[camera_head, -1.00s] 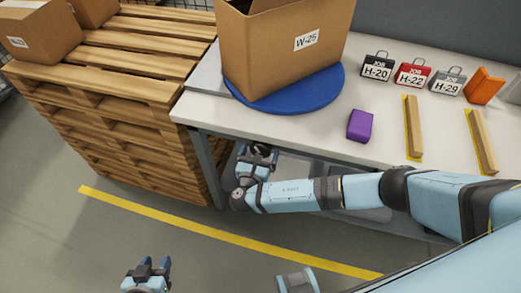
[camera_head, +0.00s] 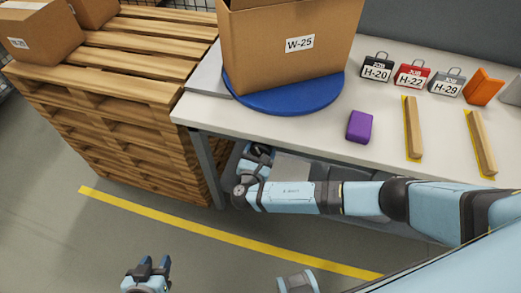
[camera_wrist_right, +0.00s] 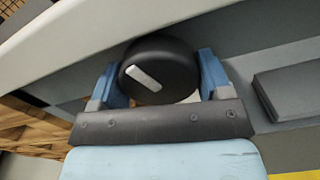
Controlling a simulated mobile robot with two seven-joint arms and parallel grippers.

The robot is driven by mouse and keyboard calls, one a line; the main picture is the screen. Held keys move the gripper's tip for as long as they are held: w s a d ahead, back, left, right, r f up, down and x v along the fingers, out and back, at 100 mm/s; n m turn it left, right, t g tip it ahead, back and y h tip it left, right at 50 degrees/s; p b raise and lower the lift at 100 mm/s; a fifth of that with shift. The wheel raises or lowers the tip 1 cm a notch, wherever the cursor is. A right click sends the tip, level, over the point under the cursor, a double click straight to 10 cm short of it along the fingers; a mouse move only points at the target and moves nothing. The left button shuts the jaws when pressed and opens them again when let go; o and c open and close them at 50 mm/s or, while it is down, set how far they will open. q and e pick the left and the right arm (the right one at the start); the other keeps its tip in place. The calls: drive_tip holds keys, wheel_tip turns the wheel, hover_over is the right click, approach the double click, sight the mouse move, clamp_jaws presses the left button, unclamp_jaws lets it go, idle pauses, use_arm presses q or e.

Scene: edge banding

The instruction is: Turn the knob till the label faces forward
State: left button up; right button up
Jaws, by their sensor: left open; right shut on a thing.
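A cardboard box (camera_head: 285,60) with a white label W-25 (camera_head: 299,44) stands on a blue round turntable (camera_head: 290,98) on the table. The label is on the box side turned to the table's front edge, facing the head camera. A black round knob (camera_wrist_right: 175,60) with a pale bar mark (camera_wrist_right: 143,77) sits under the table edge in the right wrist view. My right gripper (camera_wrist_right: 160,78) is shut on it, one blue finger on each side. In the head view the right gripper (camera_head: 258,150) is partly hidden by its own wrist. My left gripper (camera_head: 154,264) is open and empty over the floor.
A pallet stack (camera_head: 110,120) stands left.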

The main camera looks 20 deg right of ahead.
drive_tip(key=m, duration=0.2)
drive_tip(key=shift+m, duration=0.4)
drive_tip(key=o, duration=0.9)
drive_tip(key=shift+w+a+r+n, duration=0.1)
drive_tip(key=shift+n, duration=0.8)
drive_tip(key=n, duration=0.2)
drive_tip(key=shift+n, duration=0.6)
drive_tip(key=v, duration=1.4)
